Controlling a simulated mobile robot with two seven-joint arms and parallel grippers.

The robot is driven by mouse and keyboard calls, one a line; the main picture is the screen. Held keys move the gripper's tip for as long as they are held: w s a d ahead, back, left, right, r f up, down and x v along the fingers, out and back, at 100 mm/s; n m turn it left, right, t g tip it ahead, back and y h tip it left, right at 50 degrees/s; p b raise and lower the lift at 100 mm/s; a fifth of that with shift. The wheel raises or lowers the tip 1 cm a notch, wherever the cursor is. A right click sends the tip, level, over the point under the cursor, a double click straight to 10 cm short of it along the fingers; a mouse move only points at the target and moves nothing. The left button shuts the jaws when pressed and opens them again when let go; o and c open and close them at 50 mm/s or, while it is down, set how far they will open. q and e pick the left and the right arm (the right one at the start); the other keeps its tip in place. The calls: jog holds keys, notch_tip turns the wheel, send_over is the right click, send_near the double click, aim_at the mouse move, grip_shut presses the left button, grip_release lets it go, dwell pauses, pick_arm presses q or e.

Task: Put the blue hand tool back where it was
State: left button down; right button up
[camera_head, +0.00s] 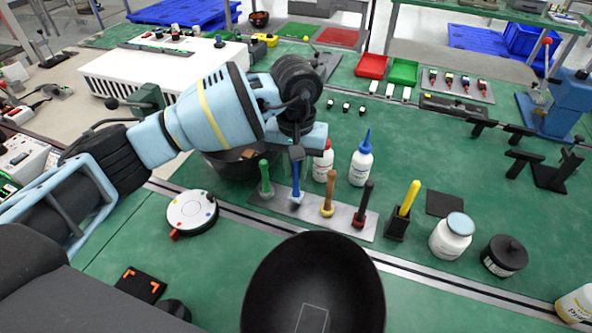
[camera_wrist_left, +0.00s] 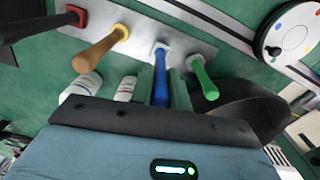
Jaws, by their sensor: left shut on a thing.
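The blue hand tool (camera_head: 296,186) stands upright at the grey metal rack (camera_head: 336,219), between a green-handled tool (camera_head: 265,178) and a wooden-handled tool (camera_head: 328,194). My left gripper (camera_head: 297,156) is above the rack, shut on the upper part of the blue tool. In the left wrist view, the blue tool (camera_wrist_left: 160,88) runs between the fingers (camera_wrist_left: 163,96), and its far end meets a light socket on the rack (camera_wrist_left: 208,42). Whether it is fully seated I cannot tell. My right gripper is not in view.
A dark-handled tool (camera_head: 363,205) stands at the rack's right end. Two white bottles, red-capped (camera_head: 323,164) and blue-capped (camera_head: 361,163), stand close behind. A dark bowl (camera_head: 229,166) sits behind left, partly hidden by my arm. A round white device (camera_head: 191,212) lies left.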

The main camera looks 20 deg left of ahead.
pick_arm(q)
jog(key=shift+f, duration=0.8)
jog(key=shift+f, duration=0.2)
jog(key=c, duration=1.3)
grip_release()
jog(key=shift+c, duration=0.2)
jog(key=shift+r, duration=0.15)
notch_tip(320, 180, up, 12)
jog(key=shift+r, duration=0.1)
